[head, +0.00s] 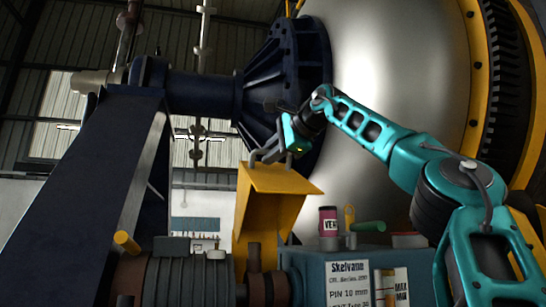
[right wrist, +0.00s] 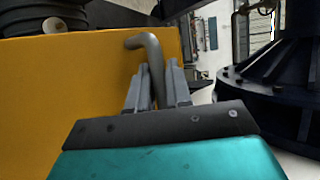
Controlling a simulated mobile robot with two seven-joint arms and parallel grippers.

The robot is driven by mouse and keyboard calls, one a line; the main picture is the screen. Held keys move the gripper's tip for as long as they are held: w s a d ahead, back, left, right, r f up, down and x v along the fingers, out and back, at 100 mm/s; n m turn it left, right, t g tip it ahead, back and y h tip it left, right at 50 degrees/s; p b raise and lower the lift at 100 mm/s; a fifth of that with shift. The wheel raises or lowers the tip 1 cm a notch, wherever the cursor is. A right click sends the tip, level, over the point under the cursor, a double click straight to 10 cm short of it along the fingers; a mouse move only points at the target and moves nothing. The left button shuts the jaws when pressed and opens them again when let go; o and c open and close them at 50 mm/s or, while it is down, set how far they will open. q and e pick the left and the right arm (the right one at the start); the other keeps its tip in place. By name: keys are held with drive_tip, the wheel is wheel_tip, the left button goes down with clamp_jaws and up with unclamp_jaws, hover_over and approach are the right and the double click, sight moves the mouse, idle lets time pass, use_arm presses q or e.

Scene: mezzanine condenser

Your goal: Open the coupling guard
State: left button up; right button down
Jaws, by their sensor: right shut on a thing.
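The yellow coupling guard (head: 279,179) stands raised and tilted above the shaft coupling (head: 262,287), with its inner side partly showing. It fills the left of the right wrist view (right wrist: 60,90). A grey bent handle (right wrist: 151,58) is on the guard's edge. My right gripper (head: 268,153) is at the top of the guard, its fingers shut around the handle; the fingers also show in the right wrist view (right wrist: 160,85). My left gripper is in neither view.
A blue-grey cabinet (head: 306,275) stands right of the coupling, with a pink can (head: 328,220), a green-handled tool (head: 368,227) and a red item (head: 409,240) on top. A motor (head: 190,272) is at left. A dark flange (head: 285,85) and a large metal vessel (head: 400,60) rise behind.

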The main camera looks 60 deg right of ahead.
drive_tip(key=shift+w+d+r, duration=0.5)
drive_tip(key=shift+r, duration=0.3)
drive_tip(key=shift+w+r, duration=0.1)
drive_tip(key=c, duration=1.1)
unclamp_jaws()
drive_tip(key=shift+d, duration=0.1)
drive_tip(key=v, duration=1.3)
drive_tip(key=shift+b, duration=0.4)
